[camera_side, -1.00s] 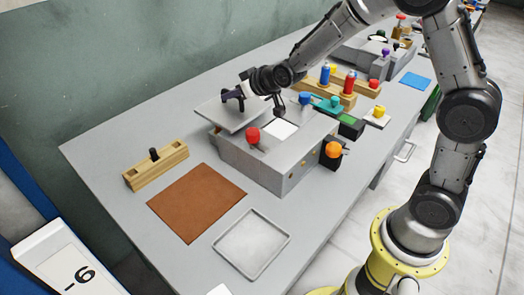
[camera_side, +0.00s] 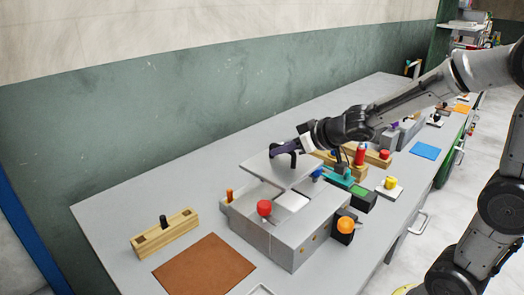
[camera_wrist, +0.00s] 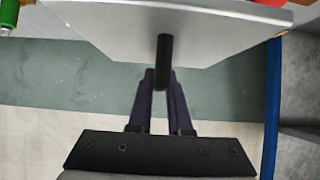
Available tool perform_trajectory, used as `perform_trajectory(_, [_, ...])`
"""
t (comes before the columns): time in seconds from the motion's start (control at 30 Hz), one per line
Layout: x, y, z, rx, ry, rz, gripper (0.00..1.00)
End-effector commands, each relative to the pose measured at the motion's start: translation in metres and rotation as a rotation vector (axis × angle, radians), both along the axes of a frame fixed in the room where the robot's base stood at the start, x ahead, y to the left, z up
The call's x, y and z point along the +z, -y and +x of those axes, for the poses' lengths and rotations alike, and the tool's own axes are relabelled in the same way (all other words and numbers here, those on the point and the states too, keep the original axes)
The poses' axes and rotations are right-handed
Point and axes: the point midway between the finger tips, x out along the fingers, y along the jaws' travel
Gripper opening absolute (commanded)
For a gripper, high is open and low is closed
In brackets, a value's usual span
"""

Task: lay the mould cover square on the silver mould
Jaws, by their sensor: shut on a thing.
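The mould cover (camera_side: 270,168) is a flat light-grey plate with a black upright handle (camera_side: 293,160). My gripper (camera_side: 291,147) is shut on that handle, and the plate hangs below it. In the wrist view the gripper's dark fingers (camera_wrist: 161,80) close around the handle, and the cover (camera_wrist: 150,25) spans the top. The silver mould looks to be the grey metal box (camera_side: 290,255) in the side view. It has an open recess and a pale square on top. The cover appears above the box's back edge and hides part of it; the gap cannot be told.
A red knob (camera_side: 264,208), an orange knob (camera_side: 345,225) and an orange peg (camera_side: 229,196) stand at the box. A wooden block (camera_side: 165,234) and brown mat (camera_side: 204,264) lie left. Coloured fixtures crowd the right; the table behind is clear.

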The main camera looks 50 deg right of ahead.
Motion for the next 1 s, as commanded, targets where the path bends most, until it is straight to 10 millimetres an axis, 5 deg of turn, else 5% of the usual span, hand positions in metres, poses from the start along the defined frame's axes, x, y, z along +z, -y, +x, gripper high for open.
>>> perform_trajectory(0.3, [-0.010, 0.005, -0.033, -0.015, 0.003, 0.002, 0.00])
perform_trajectory(1.0, [-0.068, 0.004, -0.033, -0.013, 0.003, 0.002, 0.00])
